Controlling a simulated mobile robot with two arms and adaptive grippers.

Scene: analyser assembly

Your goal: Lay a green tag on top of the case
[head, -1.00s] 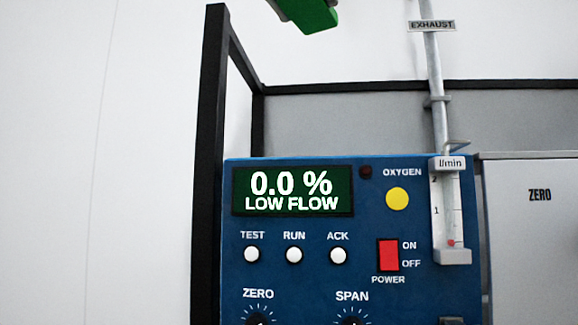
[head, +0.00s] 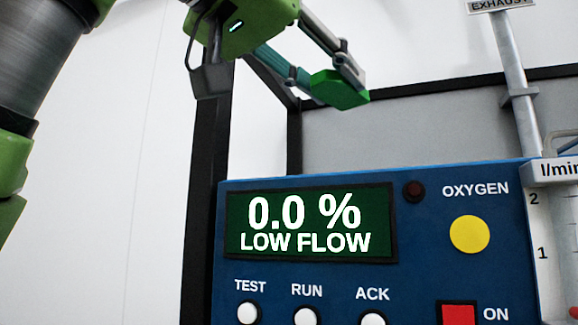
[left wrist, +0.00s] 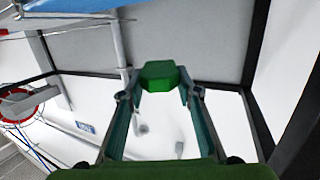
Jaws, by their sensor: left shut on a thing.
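A green tag (head: 340,92) is held between the fingertips of my left gripper (head: 332,82). The gripper reaches in from the upper left, and the tag appears above the top edge of the blue case (head: 425,222), apart from it in the picture. In the left wrist view the tag (left wrist: 158,74) sits between the two fingertips. A blue surface (left wrist: 85,9), probably the case, shows at the top of that view. The case's upper face is barely visible in the head view. My right gripper is not in view.
A black frame post (head: 209,160) stands at the case's left, with a black rail behind. The exhaust pipe (head: 515,70) and flowmeter (head: 562,175) rise at the right. A red and white ring (left wrist: 18,104) shows in the left wrist view.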

